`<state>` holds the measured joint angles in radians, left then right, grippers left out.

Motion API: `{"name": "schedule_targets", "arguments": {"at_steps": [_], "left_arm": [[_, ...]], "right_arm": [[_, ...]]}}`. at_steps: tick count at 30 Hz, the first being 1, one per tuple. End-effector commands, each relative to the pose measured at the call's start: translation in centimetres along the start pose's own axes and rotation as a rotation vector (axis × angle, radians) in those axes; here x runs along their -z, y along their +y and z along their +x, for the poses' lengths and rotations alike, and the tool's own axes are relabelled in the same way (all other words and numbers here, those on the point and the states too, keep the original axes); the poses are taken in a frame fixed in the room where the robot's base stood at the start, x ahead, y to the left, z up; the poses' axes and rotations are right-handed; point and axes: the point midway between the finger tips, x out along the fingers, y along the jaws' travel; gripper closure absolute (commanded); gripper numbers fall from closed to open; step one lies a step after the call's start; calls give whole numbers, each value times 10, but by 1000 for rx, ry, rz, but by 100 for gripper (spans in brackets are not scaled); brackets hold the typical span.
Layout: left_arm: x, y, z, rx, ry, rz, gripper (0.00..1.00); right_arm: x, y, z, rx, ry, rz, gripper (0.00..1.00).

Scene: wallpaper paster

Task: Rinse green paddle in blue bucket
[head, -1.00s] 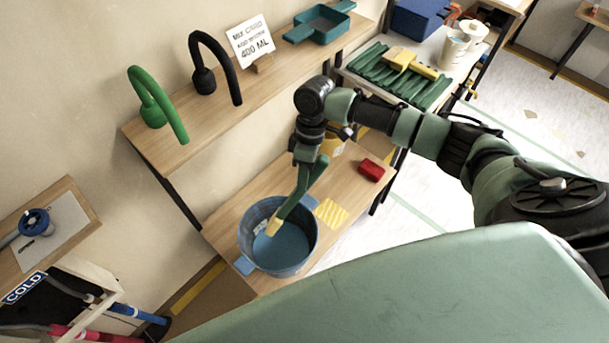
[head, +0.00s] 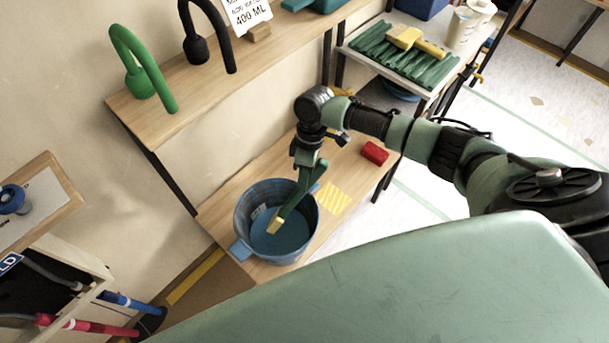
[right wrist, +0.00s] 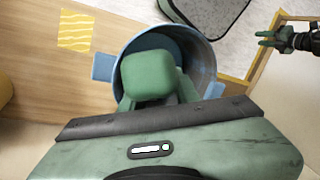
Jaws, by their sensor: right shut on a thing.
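The blue bucket (head: 243,222) stands on a low wooden bench, with blue liquid-like colour inside; it also shows in the right wrist view (right wrist: 206,62). My right gripper (head: 305,180) points down over the bucket, shut on the green paddle (head: 290,207). The paddle slants down into the bucket mouth and ends in a pale yellow tip. Whether the tip touches the liquid is unclear. In the right wrist view, a green block-shaped part of the paddle (right wrist: 147,73) shows at the fingers, over the bucket. My left gripper (right wrist: 266,38) shows there at the upper right, fingers apart and empty.
A red block (head: 374,153) and a yellow striped patch (head: 334,197) lie on the bench (head: 222,208) right of the bucket. A shelf (head: 150,117) with green and black hooked pieces is above. A rack at the left holds blue and red tubes.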

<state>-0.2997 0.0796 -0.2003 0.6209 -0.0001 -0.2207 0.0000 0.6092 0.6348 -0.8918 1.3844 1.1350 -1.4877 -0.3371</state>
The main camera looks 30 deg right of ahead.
Motion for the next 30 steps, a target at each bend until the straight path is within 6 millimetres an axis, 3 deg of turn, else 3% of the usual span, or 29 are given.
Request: {"name": "schedule_targets", "arguments": {"at_steps": [6, 13, 30], "left_arm": [[-2, 0, 20, 0, 0, 0, 64], [-3, 1, 32, 0, 0, 0, 64], [-4, 1, 35, 0, 0, 0, 64]], "right_arm": [[0, 8, 29, 1, 1, 0, 100], [-1, 14, 49, 1, 1, 0, 100], [-1, 16, 56, 0, 1, -1, 100]]}}
